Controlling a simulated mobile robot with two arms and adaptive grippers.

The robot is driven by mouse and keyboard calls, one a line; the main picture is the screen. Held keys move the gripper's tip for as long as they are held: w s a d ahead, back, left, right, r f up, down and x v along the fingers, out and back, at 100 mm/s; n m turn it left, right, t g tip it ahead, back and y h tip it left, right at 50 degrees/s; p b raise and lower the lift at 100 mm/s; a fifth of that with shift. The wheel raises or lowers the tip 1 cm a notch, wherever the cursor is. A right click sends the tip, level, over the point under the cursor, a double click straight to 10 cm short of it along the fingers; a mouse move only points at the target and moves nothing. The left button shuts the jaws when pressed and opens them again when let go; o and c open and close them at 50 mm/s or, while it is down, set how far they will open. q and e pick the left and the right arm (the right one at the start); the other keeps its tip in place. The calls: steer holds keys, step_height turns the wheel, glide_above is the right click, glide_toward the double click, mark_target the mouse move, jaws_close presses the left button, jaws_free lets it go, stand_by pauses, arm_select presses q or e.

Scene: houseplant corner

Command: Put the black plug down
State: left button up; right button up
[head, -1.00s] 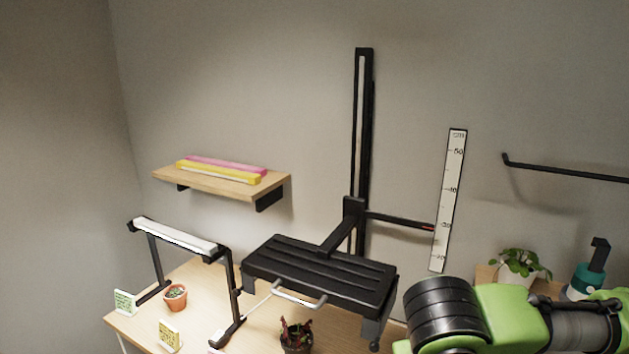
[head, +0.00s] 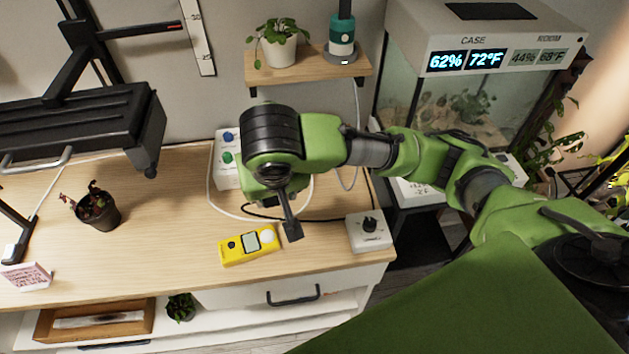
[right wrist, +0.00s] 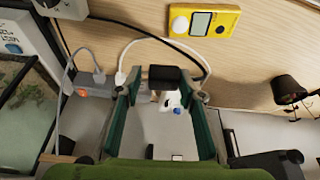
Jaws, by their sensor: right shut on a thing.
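My right gripper (right wrist: 165,85) is shut on the black plug (right wrist: 163,77), which shows as a dark block between the fingertips in the right wrist view. A thin black cord (head: 325,220) runs on the worktop from the gripper area to a white box with a black dial (head: 370,232). My left gripper is in neither current view.
A yellow meter (head: 248,245) lies in front of the gripper, near the worktop's front edge. The worktop between plant and meter is clear. A glass case (head: 470,90) stands at right.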

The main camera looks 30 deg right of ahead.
steer(key=w+d+f+b, duration=0.1)
steer(key=f, duration=0.1)
steer(key=shift+w+d+f+m+b, duration=0.3)
steer(key=shift+w+d+f+b, duration=0.05)
steer(key=shift+w, duration=0.05)
steer(key=w+d+f, duration=0.1)
steer(key=w+f, duration=0.1)
steer(key=w, duration=0.1)
steer(key=w+d+f, duration=0.2)
steer(key=w, duration=0.1)
steer(key=w+d+f+p, duration=0.1)
steer(key=w+f, duration=0.2)
steer(key=w, duration=0.1)
steer(key=shift+w+d, duration=0.1)
steer(key=shift+d, duration=0.05)
steer(key=shift+w+d+f, duration=0.15)
steer(key=shift+w+f, duration=0.3)
steer(key=shift+f, duration=0.15)
steer(key=shift+f+p, duration=0.4)
steer(key=shift+f, duration=1.25)
steer(key=o, duration=0.7)
steer(key=shift+f, duration=0.15)
steer(key=o, duration=0.4)
steer(key=shift+o, duration=0.2)
